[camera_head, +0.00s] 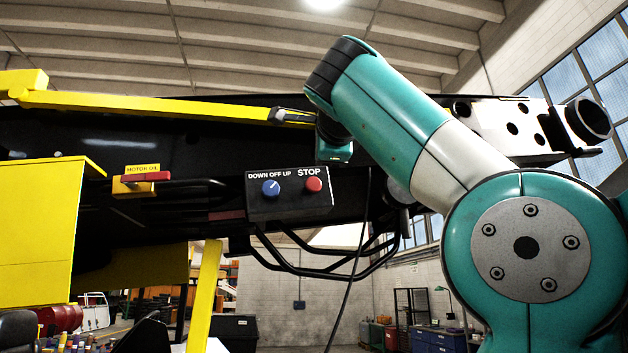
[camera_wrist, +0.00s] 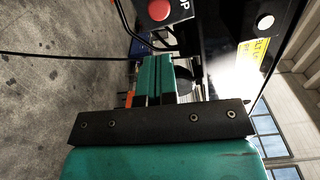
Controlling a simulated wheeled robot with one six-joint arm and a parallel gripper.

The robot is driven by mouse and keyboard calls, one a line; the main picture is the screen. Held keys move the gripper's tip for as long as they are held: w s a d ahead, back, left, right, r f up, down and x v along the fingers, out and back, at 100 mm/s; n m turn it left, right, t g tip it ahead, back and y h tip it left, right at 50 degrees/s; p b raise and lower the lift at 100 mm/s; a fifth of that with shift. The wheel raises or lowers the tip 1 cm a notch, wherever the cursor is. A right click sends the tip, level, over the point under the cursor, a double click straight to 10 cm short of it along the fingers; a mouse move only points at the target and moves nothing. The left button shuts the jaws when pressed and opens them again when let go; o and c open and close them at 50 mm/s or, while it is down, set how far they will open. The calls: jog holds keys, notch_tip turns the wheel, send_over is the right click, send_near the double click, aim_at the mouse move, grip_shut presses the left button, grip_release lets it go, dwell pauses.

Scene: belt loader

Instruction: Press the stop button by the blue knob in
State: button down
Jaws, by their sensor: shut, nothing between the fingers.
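The dark control box (camera_head: 259,206) hangs on the belt loader's side. Its blue knob (camera_head: 271,189) sits left of the red stop button (camera_head: 313,185), under the labels "DOWN OFF UP" and "STOP". The button seems to stand out from the face. In the wrist view the red button (camera_wrist: 160,10) is at the top edge, with part of its label; the knob is out of that view. My gripper (camera_wrist: 155,59) shows teal fingers shut together and empty, apart from the button in the picture. In the head view my wrist is above and right of the button; the fingertips cannot be made out.
A red "MOTOR OIL" handle (camera_head: 148,177) is left of the box. A yellow bar (camera_head: 150,105) runs above it, and black bent tubes (camera_head: 330,268) hang below. A dark cable passes right of the box. The space before the box face looks clear.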

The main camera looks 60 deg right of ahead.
jog(key=d, duration=0.1)
jog(key=p, duration=0.4)
send_near(312, 183)
jog(key=x, duration=0.6)
jog(key=shift+w+d+r, duration=0.1)
jog(key=shift+d+r, duration=0.05)
jog(key=shift+w+d, duration=0.4)
jog(key=shift+d, duration=0.1)
jog(key=shift+p+x, duration=0.3)
jog(key=shift+x, duration=0.65)
jog(key=shift+a, duration=0.15)
